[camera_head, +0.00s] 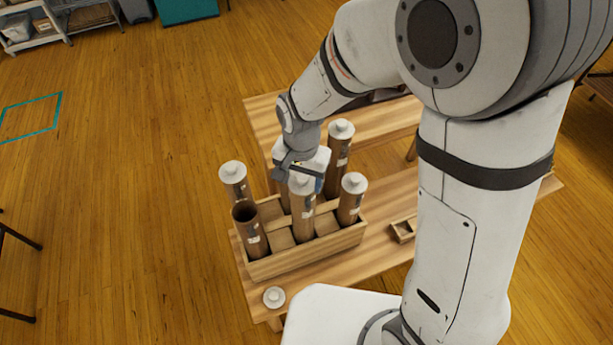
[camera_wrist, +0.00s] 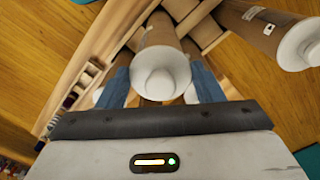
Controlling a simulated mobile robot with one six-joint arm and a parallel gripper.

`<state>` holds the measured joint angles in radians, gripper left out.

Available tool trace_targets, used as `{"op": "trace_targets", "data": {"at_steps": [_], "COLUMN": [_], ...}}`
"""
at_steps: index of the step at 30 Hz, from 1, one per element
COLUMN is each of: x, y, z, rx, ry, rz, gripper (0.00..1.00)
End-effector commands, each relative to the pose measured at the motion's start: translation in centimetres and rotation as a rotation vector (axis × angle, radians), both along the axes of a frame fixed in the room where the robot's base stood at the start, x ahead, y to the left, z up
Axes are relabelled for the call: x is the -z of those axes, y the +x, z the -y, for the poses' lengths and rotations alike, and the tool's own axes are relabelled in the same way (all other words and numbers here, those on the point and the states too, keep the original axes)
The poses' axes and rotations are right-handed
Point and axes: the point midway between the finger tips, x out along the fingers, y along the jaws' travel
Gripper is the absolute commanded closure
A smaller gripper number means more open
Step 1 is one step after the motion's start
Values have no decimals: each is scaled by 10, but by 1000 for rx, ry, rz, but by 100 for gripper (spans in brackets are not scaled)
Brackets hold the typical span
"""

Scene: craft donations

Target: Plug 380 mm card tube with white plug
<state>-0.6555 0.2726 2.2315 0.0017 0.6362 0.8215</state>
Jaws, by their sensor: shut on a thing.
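The wooden crate (camera_head: 305,254) holds several upright card tubes. My gripper (camera_head: 301,180) is shut, with its blue fingers on both sides of a white plug (camera_wrist: 160,82) in the wrist view. This white plug sits at the top end of a brown card tube (camera_head: 302,215) in the middle of the crate. Whether it is fully seated I cannot tell. Another card tube (camera_head: 253,238), at the front left of the crate, has an open, dark top. A loose white plug (camera_head: 274,297) lies on the table in front of the crate.
White-capped tubes stand close around my gripper: one at the left (camera_head: 234,182), one at the back (camera_head: 340,145) and one at the right (camera_head: 350,205). A small wooden tray (camera_head: 402,231) is on the table (camera_head: 378,246) to the right. Some crate compartments are empty.

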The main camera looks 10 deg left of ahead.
Motion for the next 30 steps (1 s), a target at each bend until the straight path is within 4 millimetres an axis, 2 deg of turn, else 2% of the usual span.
{"op": "trace_targets", "data": {"at_steps": [1, 2, 4, 14, 30], "x": [2, 1, 1, -3, -45], "y": [0, 0, 0, 0, 0], "z": [0, 0, 0, 0, 0], "rx": [0, 0, 0, -1, 0], "ry": [0, 0, 0, 0, 0], "rz": [0, 0, 0, 0, 0], "gripper": [61, 37, 31, 31, 31]}}
